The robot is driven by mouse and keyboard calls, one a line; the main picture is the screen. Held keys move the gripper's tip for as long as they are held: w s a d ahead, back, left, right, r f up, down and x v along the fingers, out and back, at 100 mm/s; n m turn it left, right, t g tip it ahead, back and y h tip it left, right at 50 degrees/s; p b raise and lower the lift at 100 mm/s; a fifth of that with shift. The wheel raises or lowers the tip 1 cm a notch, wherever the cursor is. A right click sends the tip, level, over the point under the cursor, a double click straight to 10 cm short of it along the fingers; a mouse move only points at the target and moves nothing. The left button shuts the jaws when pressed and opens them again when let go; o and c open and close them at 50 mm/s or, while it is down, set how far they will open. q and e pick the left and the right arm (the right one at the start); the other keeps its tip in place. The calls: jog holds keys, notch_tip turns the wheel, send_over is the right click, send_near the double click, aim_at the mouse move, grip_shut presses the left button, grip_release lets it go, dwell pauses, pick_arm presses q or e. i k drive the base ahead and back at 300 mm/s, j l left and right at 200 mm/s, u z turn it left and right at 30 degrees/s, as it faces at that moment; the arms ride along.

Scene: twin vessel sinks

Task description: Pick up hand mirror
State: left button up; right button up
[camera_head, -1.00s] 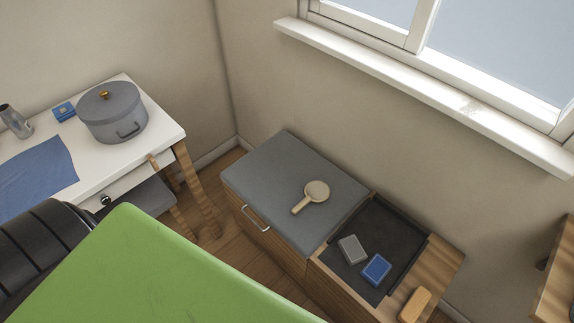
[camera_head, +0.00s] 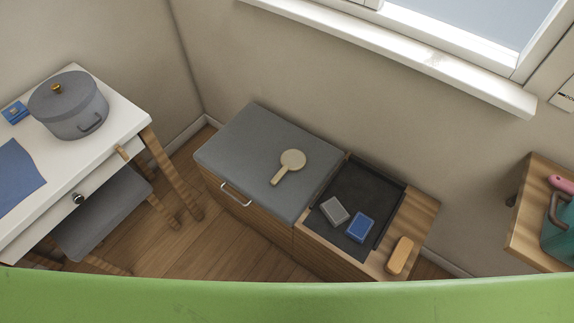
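The hand mirror (camera_head: 292,161) has a round pale head and a short wooden-coloured handle. It lies flat on the grey cushioned top of a low wooden cabinet (camera_head: 241,147) below the window. Its handle points to the lower left. Nothing touches it. Neither of my grippers shows in the head view.
Right of the cushion, a black tray (camera_head: 378,190) holds a grey block (camera_head: 334,210) and a blue block (camera_head: 361,227). An orange-tan block (camera_head: 400,255) lies beside it. A white table (camera_head: 118,122) with a grey pot (camera_head: 69,108) and a stool (camera_head: 105,212) stand left. Green surface fills the bottom edge.

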aim_at(292, 160)
jog(key=z, duration=0.7)
jog(key=k+j+z, duration=0.1)
jog(key=z, duration=0.4)
jog(key=k+j+z, duration=0.1)
jog(key=z, duration=0.35)
jog(key=k+z, duration=0.1)
jog(key=z, duration=0.4)
jog(key=k+z, duration=0.15)
jog(key=z, duration=0.3)
jog(key=k+l+z, duration=0.1)
jog(key=k, duration=0.25)
jog(key=i+l+u, duration=0.2)
jog(key=i, duration=0.2)
jog(key=j+u, duration=0.1)
jog(key=u, duration=1.35)
